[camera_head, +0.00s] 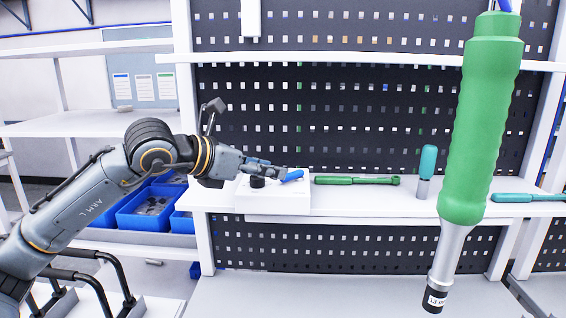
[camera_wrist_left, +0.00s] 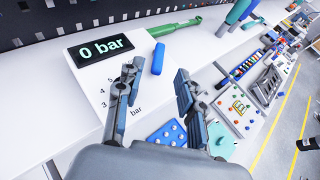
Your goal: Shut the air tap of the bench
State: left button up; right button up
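The air tap's blue lever (camera_head: 292,176) is on a white box (camera_head: 272,203) on the bench shelf. In the left wrist view the blue lever (camera_wrist_left: 158,58) stands out at the box's right edge, beside a black display (camera_wrist_left: 100,47) that reads 0 bar. My left gripper (camera_head: 278,172) reaches in from the left over the box, close to the lever. In the left wrist view its two fingers (camera_wrist_left: 160,82) are apart, with the lever just beyond the gap between the tips. Whether a finger touches the lever cannot be told. My right gripper is not in view.
A green wrench (camera_head: 350,180) lies right of the box, and a teal-handled tool (camera_head: 426,170) stands further right. A large green tool (camera_head: 480,130) hangs in front at the right. Blue bins (camera_head: 150,208) sit below at the left. A pegboard is behind.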

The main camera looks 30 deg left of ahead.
aim_at(291, 173)
pick_arm(q)
jog(key=p+x, duration=0.1)
jog(key=x, duration=0.3)
jog(key=shift+w, duration=0.1)
jog(key=shift+w+d+f+p, duration=0.1)
jog(key=shift+w+f+p, duration=0.2)
jog(key=shift+w, duration=0.1)
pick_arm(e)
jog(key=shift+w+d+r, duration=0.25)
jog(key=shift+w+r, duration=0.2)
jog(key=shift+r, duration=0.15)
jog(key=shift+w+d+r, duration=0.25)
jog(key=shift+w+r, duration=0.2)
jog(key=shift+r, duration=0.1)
pick_arm(q)
grip_shut()
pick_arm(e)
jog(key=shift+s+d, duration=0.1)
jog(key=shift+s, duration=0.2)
